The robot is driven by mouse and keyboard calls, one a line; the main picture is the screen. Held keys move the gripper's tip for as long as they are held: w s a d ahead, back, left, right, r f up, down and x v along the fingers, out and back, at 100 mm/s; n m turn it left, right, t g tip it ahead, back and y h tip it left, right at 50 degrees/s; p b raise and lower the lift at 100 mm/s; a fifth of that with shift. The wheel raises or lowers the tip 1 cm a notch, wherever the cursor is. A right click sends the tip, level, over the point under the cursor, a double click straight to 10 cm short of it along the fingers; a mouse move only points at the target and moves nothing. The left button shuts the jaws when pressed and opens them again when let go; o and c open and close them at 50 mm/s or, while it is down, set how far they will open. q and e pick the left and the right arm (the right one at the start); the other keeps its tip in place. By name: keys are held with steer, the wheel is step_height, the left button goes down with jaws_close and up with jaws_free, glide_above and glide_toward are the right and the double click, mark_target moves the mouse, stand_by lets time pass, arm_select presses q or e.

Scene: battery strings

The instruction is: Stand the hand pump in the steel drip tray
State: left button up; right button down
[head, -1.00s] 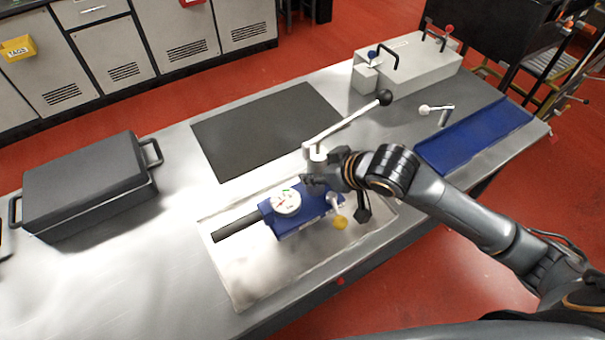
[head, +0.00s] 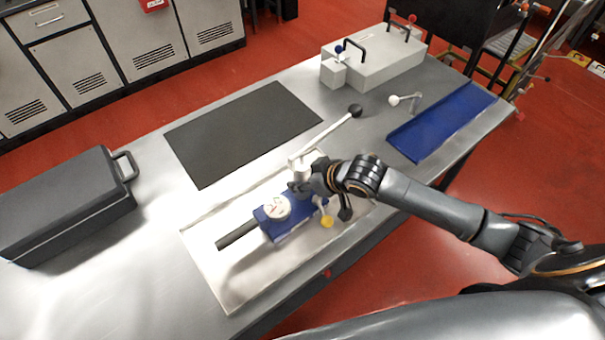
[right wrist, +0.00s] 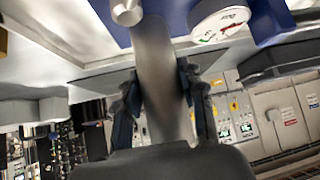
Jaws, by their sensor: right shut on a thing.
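The hand pump has a blue body (head: 285,222), a white round gauge (head: 276,207), a black grip at its left, a yellow knob and a long lever with a black ball end. My right gripper (head: 304,187) is shut on its grey upright post, which shows between the fingers in the right wrist view (right wrist: 160,85). The pump is over the shallow steel drip tray (head: 232,286), with a shadow beneath it. I cannot tell whether its underside touches the tray. The gauge (right wrist: 220,22) shows at the top of the right wrist view. My left gripper is out of view.
A dark grey case (head: 65,205) stands at the left of the steel table. A black mat (head: 243,130) lies behind the tray. A light grey box with handles (head: 375,68) and a blue tray (head: 442,122) are at the far right. The table's front edge runs close by the drip tray.

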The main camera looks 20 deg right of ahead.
steer(key=shift+w+r, duration=0.1)
steer(key=shift+r, duration=0.1)
steer(key=c, duration=0.8)
jaws_free()
steer(key=shift+f, duration=0.25)
steer(key=shift+s, duration=0.2)
steer(key=shift+r, duration=0.15)
steer(key=b+v, duration=0.1)
steer(key=v, duration=1.1)
